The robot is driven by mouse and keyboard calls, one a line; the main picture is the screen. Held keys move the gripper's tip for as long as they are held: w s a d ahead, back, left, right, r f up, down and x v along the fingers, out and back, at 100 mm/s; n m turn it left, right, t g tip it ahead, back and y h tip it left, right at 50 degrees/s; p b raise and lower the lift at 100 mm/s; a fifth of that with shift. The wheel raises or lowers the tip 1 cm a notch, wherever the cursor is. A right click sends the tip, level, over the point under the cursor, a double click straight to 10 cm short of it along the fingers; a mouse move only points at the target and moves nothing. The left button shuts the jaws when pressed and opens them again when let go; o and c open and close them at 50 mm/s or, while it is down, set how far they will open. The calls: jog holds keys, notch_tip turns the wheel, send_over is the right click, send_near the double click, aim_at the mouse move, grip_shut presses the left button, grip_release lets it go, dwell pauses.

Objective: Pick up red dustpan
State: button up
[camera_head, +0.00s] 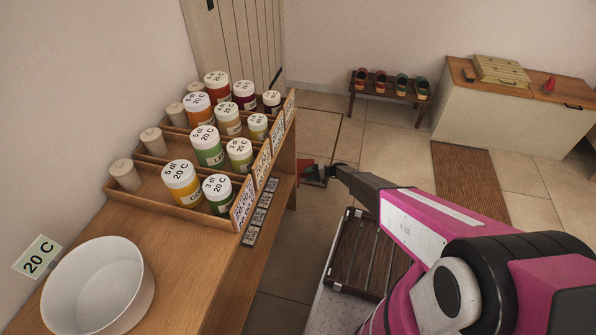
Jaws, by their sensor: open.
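A small red thing that looks like the dustpan (304,166) shows low by the end of the wooden counter, right of the counter's leg. Only a little of it is visible; the counter's edge and my gripper are close around it in the picture. My gripper (314,175) is at the end of my outstretched pink and black arm, open, right beside the red thing. It is small and dark here, and I cannot tell whether its fingers touch the red thing or surround it.
The wooden counter (180,262) holds a tiered rack (185,211) of several lidded jars and a white bowl (98,285). A dark slatted rack (362,262) lies beneath my arm. A shoe bench (389,90) and a white chest (500,112) stand behind. Tiled floor is open between them.

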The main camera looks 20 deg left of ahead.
jog(key=shift+s+x, duration=0.1)
jog(key=shift+x, duration=1.3)
jog(key=shift+s+x, duration=0.15)
jog(key=shift+x, duration=1.25)
jog(key=shift+r, duration=0.15)
grip_shut()
